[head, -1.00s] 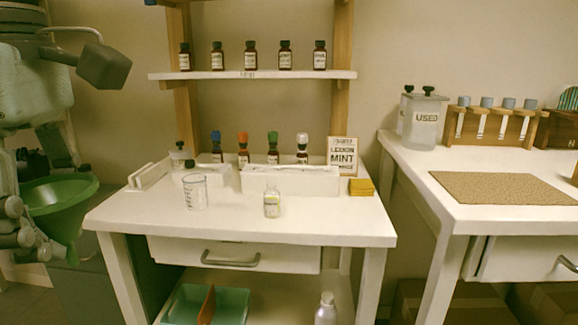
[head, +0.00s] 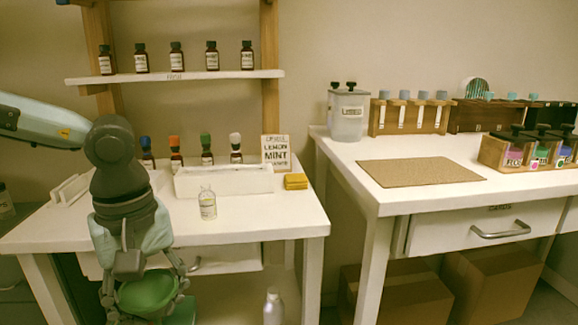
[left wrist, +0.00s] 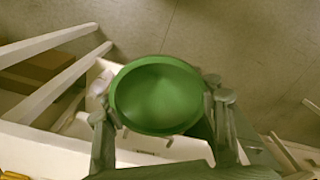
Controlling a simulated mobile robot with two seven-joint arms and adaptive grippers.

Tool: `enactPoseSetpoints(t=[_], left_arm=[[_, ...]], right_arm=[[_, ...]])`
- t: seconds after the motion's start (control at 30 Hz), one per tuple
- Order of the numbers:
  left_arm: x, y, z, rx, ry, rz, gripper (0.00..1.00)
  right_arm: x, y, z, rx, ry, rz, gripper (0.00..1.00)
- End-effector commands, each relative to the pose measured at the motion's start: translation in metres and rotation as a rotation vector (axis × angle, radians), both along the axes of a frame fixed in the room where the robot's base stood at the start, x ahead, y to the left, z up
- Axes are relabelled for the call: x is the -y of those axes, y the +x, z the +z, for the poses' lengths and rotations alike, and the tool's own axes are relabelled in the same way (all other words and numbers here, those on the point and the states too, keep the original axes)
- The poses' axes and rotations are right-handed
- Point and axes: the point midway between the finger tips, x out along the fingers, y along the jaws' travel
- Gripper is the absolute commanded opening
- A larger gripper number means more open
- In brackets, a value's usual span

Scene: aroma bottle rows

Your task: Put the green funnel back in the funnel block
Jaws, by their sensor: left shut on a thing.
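My left gripper (head: 146,301) is shut on the green funnel (head: 150,288), with a finger on each side of it. It holds the funnel in the air in front of the left table's drawer, below the tabletop's height. In the left wrist view, the funnel (left wrist: 158,95) shows its round wide mouth to the camera between the fingers; its spout is hidden. I cannot make out a funnel block in these views. My right gripper is not in view.
The left table (head: 275,222) carries a small clear bottle (head: 208,204), a white rack (head: 222,181) and yellow pads (head: 296,181). A right table (head: 345,174) has a cork mat (head: 420,172), a clear jar (head: 347,112) and wooden racks. A floor gap separates the tables.

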Motion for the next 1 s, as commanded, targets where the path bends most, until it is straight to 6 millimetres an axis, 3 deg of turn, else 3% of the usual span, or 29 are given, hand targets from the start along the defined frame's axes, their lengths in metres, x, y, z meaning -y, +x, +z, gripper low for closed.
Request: enactPoseSetpoints(t=[0.1,0.27,0.67,1.0], left_arm=[[0.011,0.022,-0.032,-0.009,0.003,-0.219,0.32],[0.021,0.047,-0.062,-0.006,0.002,-0.450,0.32],[0.036,0.082,-0.104,-0.004,0.002,-0.783,0.32],[-0.025,0.094,-0.080,0.002,0.000,-0.683,0.32]], right_arm=[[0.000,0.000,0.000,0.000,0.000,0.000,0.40],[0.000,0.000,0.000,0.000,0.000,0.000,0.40],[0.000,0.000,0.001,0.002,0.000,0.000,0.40],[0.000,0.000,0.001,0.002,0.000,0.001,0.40]])
